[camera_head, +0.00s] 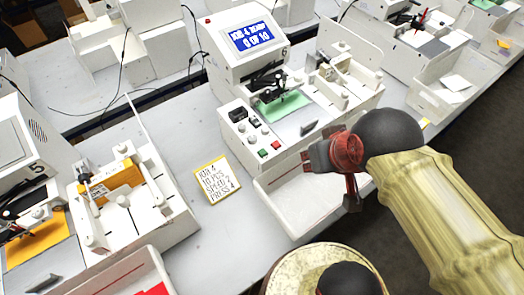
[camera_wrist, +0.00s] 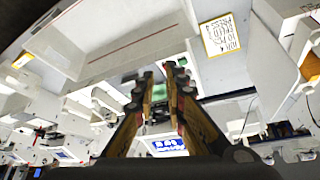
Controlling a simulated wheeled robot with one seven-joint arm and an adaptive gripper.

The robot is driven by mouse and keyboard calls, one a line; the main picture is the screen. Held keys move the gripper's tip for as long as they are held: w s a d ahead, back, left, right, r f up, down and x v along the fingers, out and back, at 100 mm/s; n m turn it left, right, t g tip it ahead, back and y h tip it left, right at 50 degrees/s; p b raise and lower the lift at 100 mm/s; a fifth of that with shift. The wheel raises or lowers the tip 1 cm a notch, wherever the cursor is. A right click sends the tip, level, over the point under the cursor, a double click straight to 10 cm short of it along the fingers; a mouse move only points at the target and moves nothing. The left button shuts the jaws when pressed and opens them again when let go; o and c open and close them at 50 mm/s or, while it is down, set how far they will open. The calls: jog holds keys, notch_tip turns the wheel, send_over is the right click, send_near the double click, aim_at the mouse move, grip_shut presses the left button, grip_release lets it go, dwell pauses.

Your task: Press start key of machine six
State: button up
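Machine six (camera_head: 240,60) is a white plotter with a blue screen reading job 4 ready, 0 of 10. Its front panel holds a green key (camera_head: 262,153), a red key (camera_head: 275,144) and several pale knobs. My gripper (camera_head: 350,200) is right of and in front of this panel, over the white tray, apart from the keys. In the wrist view its two fingers (camera_wrist: 161,74) lean towards each other with a narrow gap and nothing held. The blue screen (camera_wrist: 168,146) shows beyond them.
A yellow-edged note (camera_head: 217,179) reading job 4, 10 pcs, speed 7, press 4 lies on the table left of the machine. A white tray (camera_head: 285,215) stands in front. Machine five (camera_head: 35,150) is at the left. The table around the note is clear.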

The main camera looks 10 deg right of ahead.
grip_shut()
jog(key=shift+r, duration=0.1)
dwell(1.1)
